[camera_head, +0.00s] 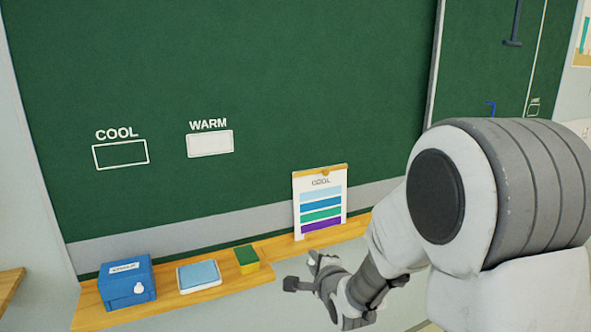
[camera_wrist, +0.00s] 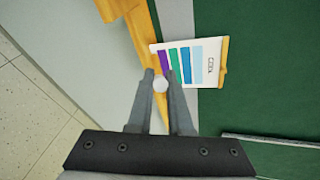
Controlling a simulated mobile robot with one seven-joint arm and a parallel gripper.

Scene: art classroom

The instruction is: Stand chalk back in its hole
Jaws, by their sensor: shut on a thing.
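My gripper (camera_wrist: 161,76) is shut on a white chalk (camera_wrist: 160,85), seen end-on as a pale round shape between the fingertips in the wrist view. In the head view my gripper (camera_head: 303,279) is in front of the wooden ledge, below the colour card, with a small pale bit of the chalk (camera_head: 313,264) showing. The rest of the chalk is hidden by the fingers. A blue box (camera_head: 124,279) with a white label stands at the ledge's left end, a small white knob-like thing on its front. I cannot make out a hole for the chalk.
The wooden ledge (camera_head: 222,280) runs under the green chalkboard (camera_head: 240,80). A tray with a light blue pad (camera_head: 199,275) and a green-and-yellow sponge (camera_head: 246,259) sit on it. The COOL card (camera_head: 320,203) leans on the board; it also shows in the wrist view (camera_wrist: 205,52).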

